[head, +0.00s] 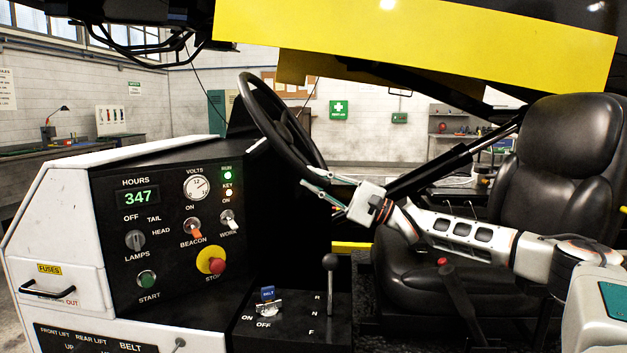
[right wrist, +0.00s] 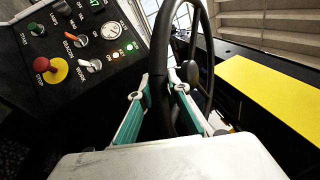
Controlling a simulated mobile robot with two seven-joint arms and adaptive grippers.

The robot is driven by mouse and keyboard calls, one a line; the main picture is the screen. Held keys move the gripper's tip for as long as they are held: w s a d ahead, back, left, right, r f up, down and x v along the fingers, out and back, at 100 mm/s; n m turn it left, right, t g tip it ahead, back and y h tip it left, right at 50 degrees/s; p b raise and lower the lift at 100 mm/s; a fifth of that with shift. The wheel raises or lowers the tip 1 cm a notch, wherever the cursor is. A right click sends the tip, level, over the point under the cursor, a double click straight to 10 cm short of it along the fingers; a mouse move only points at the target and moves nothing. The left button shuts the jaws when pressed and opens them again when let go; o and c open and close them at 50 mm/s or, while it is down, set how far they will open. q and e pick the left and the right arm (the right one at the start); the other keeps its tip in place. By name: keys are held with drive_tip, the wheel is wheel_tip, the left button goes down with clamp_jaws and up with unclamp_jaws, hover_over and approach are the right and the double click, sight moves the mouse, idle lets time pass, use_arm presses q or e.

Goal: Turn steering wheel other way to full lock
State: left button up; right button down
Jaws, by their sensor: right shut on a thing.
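The black steering wheel (head: 278,128) stands tilted beside the control console in the head view. It also shows in the right wrist view (right wrist: 161,50), running down between the fingers. My right gripper (head: 318,180) is at the lower right part of the rim. In the right wrist view my right gripper (right wrist: 163,95) has one finger on each side of the rim and is shut on it. Part of the wheel's hub and spokes shows in the right wrist view. My left gripper is not in either view.
The console panel (head: 112,208) with switches, a red stop button (head: 218,264) and a start button stands left of the wheel. A black lever (head: 330,290) rises below the gripper. The black seat (head: 560,150) is at the right. A yellow panel (head: 420,40) hangs overhead.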

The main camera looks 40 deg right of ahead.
drive_tip(key=shift+d+r, duration=0.2)
drive_tip(key=shift+r, duration=0.1)
drive_tip(key=c, duration=1.9)
unclamp_jaws()
drive_tip(key=shift+f, duration=0.1)
drive_tip(key=shift+a+f, duration=0.1)
drive_tip(key=shift+s+f, duration=0.1)
drive_tip(key=shift+f, duration=0.05)
drive_tip(key=shift+s+d+f, duration=0.15)
drive_tip(key=shift+s+d, duration=0.05)
drive_tip(key=v, duration=0.4)
drive_tip(key=shift+s+d, duration=0.3)
drive_tip(key=s+d, duration=0.6)
drive_tip(key=s, duration=0.3)
drive_tip(key=shift+s, duration=0.4)
